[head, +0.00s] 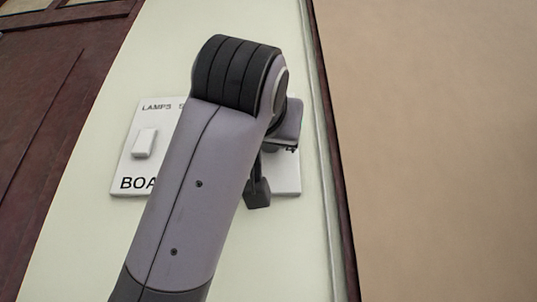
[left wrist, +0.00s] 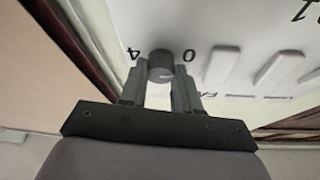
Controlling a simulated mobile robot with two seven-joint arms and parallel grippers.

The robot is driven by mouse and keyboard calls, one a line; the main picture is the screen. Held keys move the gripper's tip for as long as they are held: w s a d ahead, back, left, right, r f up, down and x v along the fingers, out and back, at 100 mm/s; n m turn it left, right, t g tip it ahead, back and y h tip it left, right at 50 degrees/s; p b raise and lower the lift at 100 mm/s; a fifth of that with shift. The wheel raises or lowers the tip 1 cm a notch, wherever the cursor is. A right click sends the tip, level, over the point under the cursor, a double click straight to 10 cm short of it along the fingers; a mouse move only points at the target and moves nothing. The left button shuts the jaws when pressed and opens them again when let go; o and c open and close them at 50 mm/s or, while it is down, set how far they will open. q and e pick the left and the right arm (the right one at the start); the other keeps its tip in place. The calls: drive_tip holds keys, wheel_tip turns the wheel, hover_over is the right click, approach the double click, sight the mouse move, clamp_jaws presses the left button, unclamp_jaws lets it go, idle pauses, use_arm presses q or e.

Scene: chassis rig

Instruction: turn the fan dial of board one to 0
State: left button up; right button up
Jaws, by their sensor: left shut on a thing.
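The white board (head: 165,122) is on the pale wall in the head view, with "LAMPS" and "BOA" readable and the rest behind my left arm. The fan dial (left wrist: 160,64) is a grey round knob in the left wrist view, where the board appears upside down. A "4" shows left of the dial and a "0" to its right. My left gripper (left wrist: 161,84) has one finger on each side of the dial and is shut on it. The dial's pointer direction is too small to tell. My right gripper is in neither view.
White switches (left wrist: 222,60) sit beside the dial in the left wrist view; one switch (head: 144,143) shows in the head view. A dark red frame edge (head: 335,150) runs to the right of the board, with a tan wall (head: 430,150) beyond.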

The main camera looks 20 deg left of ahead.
use_arm(q)
drive_tip(key=o, duration=1.1)
drive_tip(key=shift+c, duration=0.2)
drive_tip(key=b+v, duration=0.2)
drive_tip(key=v, duration=0.5)
drive_tip(key=shift+d, duration=0.1)
